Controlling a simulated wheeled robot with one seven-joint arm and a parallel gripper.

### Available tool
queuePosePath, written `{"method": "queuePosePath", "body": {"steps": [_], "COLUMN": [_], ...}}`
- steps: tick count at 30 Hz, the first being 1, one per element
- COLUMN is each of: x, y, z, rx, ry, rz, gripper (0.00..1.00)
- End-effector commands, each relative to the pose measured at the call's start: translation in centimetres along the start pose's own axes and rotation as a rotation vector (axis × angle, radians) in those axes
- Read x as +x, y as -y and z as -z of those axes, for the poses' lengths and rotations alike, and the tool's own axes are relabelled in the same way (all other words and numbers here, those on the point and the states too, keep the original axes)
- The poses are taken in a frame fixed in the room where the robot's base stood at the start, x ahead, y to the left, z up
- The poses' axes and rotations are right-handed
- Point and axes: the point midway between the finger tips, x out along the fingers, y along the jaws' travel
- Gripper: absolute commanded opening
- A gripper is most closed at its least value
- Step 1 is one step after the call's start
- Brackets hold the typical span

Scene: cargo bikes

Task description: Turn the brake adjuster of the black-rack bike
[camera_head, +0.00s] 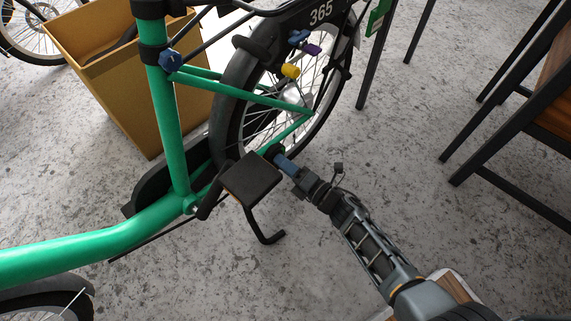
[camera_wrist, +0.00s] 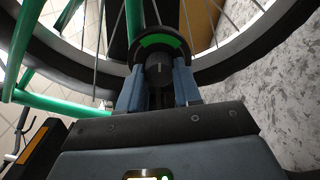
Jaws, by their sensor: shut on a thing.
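The brake adjuster (camera_wrist: 158,68) is a dark round knob in front of a black disc with a green arc (camera_wrist: 160,43), low by the rear wheel. My gripper (camera_head: 281,161) reaches it from the lower right. In the wrist view its two blue-grey fingers (camera_wrist: 158,92) are shut on the knob, one on each side. In the head view the knob is too hidden to make out.
A black pedal (camera_head: 251,177) is just left of my gripper. Yellow (camera_head: 291,71), blue (camera_head: 298,36) and purple (camera_head: 313,49) pieces sit near the rear wheel. A tan box (camera_head: 125,90) stands behind the bike. Dark legs (camera_head: 495,150) stand at right; the floor between is clear.

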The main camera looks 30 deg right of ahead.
Motion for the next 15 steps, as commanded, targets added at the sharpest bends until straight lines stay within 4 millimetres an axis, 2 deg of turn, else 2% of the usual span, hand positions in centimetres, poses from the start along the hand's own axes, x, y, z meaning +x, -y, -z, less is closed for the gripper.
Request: {"method": "queuePosePath", "body": {"steps": [13,14,15], "x": [-0.12,-0.12,-0.12], "y": [0.16,0.16,0.16], "z": [0.07,0.07,0.07], "rx": [-0.007,-0.007,-0.007], "ry": [0.0,0.0,0.0], "rz": [0.003,0.003,0.003], "gripper": [0.03,0.36,0.4]}}
